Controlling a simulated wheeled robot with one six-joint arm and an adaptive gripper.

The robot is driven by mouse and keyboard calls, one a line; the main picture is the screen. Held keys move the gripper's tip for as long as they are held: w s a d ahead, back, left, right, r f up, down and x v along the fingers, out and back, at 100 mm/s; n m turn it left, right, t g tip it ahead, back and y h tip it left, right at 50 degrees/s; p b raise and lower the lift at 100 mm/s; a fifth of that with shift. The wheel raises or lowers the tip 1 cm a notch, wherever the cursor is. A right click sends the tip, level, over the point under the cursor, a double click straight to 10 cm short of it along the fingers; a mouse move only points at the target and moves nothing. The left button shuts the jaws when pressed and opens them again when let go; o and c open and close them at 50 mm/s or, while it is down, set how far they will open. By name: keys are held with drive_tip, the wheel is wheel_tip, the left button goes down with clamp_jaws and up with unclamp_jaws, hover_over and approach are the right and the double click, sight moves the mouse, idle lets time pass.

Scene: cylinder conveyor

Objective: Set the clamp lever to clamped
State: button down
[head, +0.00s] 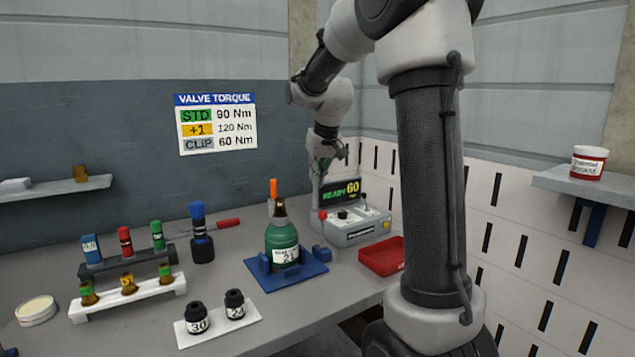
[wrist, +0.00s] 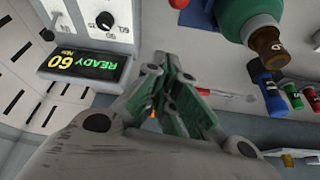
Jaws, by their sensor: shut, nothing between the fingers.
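A green cylinder with a brown neck (head: 282,245) stands upright in a blue clamp base (head: 259,275) on the bench. An upright orange handle (head: 273,187) shows behind the cylinder; I cannot tell for sure that it is the clamp lever. The cylinder also shows at the top of the wrist view (wrist: 240,14). My gripper (head: 326,165) is above the back of the bench, near the display of the grey torque unit (head: 352,228). In the wrist view its fingers (wrist: 164,60) are shut and empty. A small orange bit shows between the finger links there.
The unit's display (wrist: 85,66) reads READY 60. A red tray (head: 382,257) lies right of the clamp base. Sockets on a white plate (head: 218,333), racks of coloured parts (head: 128,266) and a blue-black tool (head: 201,235) stand left and in front. A wall sign lists valve torques.

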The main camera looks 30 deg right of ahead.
sight(323, 229)
wheel_tip(323, 229, down, 8)
drive_tip(key=s, duration=0.1)
drive_tip(key=shift+r, duration=0.25)
drive_tip(key=shift+s, duration=0.15)
idle(0.4)
